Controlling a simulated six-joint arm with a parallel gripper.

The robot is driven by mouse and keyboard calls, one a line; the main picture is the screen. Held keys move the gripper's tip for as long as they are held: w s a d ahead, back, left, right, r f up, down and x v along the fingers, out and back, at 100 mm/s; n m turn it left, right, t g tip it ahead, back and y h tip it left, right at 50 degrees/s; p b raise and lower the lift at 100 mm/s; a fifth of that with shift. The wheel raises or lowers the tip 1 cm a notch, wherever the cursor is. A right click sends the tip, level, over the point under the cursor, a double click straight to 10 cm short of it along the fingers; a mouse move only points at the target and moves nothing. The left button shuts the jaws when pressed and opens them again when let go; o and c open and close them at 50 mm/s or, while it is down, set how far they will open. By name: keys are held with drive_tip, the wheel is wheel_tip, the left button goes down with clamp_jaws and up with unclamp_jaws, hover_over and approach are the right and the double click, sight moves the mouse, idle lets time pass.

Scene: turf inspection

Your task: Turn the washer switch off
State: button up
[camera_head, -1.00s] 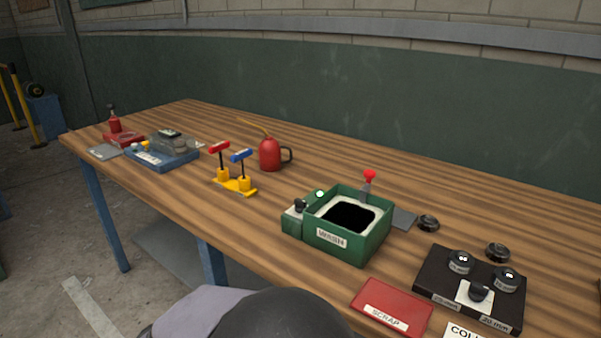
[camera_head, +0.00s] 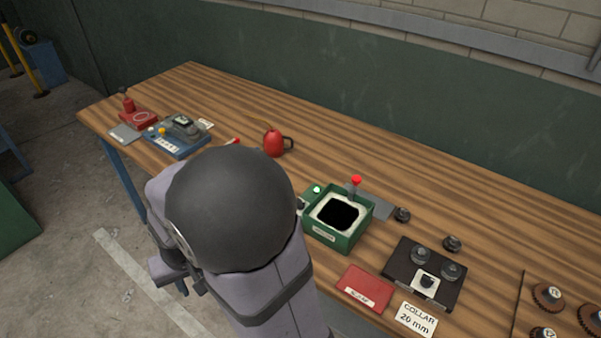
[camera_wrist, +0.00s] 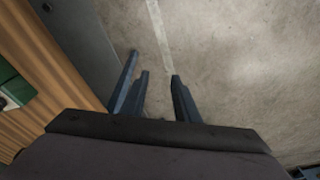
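The green washer box (camera_head: 338,240) with a black opening stands on the bench in the head view. A glowing whitish-green lamp (camera_head: 316,190) sits at its back left corner. The black switch knob (camera_head: 300,204) at the washer's left side is mostly hidden behind my arm. A red-topped lever (camera_head: 356,182) stands behind the box. In the wrist view my gripper (camera_wrist: 156,80) is open and empty, its dark fingers apart over the concrete floor. It is off the bench's front edge and not touching the washer.
A red scrap tray (camera_head: 365,288), a collar card (camera_head: 416,319) and a dark knob plate (camera_head: 422,275) lie right of the washer. A red oil can (camera_head: 273,142) stands behind my arm. A blue tray (camera_head: 178,140) is farther left. The rear bench is clear.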

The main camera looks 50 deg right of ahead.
drive_tip(key=w+d+r+m+g+p, duration=0.1)
drive_tip(key=w+d+r+m, duration=0.15)
drive_tip(key=d+m, duration=0.6)
drive_tip(key=w+d+r+m+p, duration=0.1)
drive_tip(key=d+r+m, duration=0.3)
drive_tip(key=d+m, duration=0.5)
drive_tip(key=s+d+m, duration=0.2)
drive_tip(key=d+m, duration=0.2)
drive_tip(key=d, duration=0.2)
drive_tip(key=s+d+r+m, duration=0.1)
drive_tip(key=s+d+m, duration=0.1)
drive_tip(key=d+m, duration=0.3)
drive_tip(key=s+d+m+g, duration=0.1)
drive_tip(key=s+d+m, duration=0.2)
drive_tip(key=d, duration=0.4)
drive_tip(key=shift+r+m, duration=0.15)
drive_tip(key=shift+m, duration=0.7)
drive_tip(key=shift+a+f+p, duration=0.1)
drive_tip(key=shift+f+p, duration=0.95)
drive_tip(key=shift+f, duration=2.6)
clamp_jaws()
